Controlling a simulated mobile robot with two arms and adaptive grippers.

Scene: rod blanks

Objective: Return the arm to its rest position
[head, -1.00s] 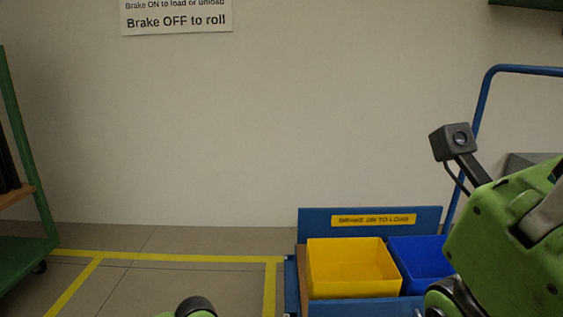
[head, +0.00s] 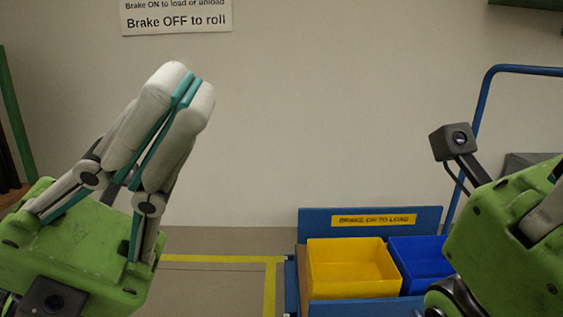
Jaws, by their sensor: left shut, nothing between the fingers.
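My left gripper (head: 187,88) is raised at the left of the head view, in front of the wall. Its white fingers with teal pads point up and slightly right, and they are closed together with nothing between them. My right arm shows at the right edge with its green body and a small dark camera on a stalk. The fingers of the right gripper are out of the frame.
A blue cart (head: 372,215) with a "BRAKE ON TO LOAD" label stands at the lower right. It holds a yellow bin (head: 352,280) and a blue bin (head: 422,270), whose visible insides look empty. A green rack (head: 17,125) stands at the far left. Yellow floor lines (head: 222,259) run left of the cart.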

